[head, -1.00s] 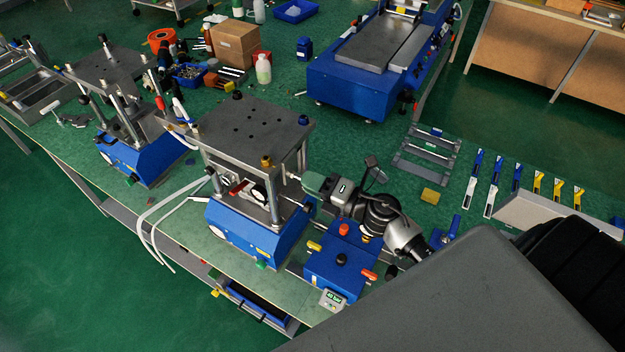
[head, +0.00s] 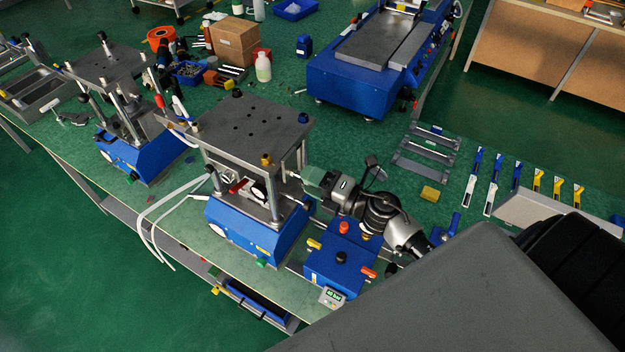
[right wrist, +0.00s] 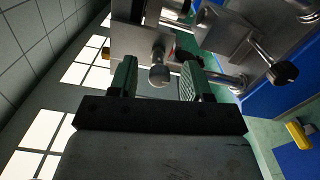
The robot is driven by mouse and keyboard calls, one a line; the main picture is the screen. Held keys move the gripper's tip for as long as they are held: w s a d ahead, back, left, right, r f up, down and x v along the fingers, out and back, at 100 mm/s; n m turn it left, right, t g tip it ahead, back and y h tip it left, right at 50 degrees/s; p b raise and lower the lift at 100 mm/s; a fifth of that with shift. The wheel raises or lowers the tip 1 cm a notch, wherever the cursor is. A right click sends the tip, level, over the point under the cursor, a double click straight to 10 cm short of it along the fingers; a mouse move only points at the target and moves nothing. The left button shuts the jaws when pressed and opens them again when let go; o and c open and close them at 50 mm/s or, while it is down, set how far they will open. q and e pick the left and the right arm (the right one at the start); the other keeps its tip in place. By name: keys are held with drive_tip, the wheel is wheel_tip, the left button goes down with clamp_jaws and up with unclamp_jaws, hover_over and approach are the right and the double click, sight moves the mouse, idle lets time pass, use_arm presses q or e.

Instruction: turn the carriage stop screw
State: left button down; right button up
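The middle press (head: 253,170) has a blue base, a dark top plate and steel columns. My right gripper (head: 313,180) is at its right side, its green fingers close to the press frame. In the right wrist view the fingers of this gripper (right wrist: 160,66) are apart. A round grey knob on a short shaft (right wrist: 159,76), which looks like the stop screw, shows between the fingertips. I cannot tell whether the fingers touch it. A second screw with a dark knob (right wrist: 283,73) sticks out to the right, outside the fingers. My left gripper is not in view.
A blue control box (head: 340,268) with coloured knobs stands below my right arm. A similar press (head: 140,155) stands to the left. White hoses (head: 150,215) hang at the bench's front edge.

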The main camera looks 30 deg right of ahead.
drive_tip(key=b+v, duration=0.4)
drive_tip(key=v, duration=0.6)
drive_tip(key=shift+s+d+b, duration=0.2)
drive_tip(key=shift+s+b, duration=0.1)
drive_tip(key=shift+b, duration=0.1)
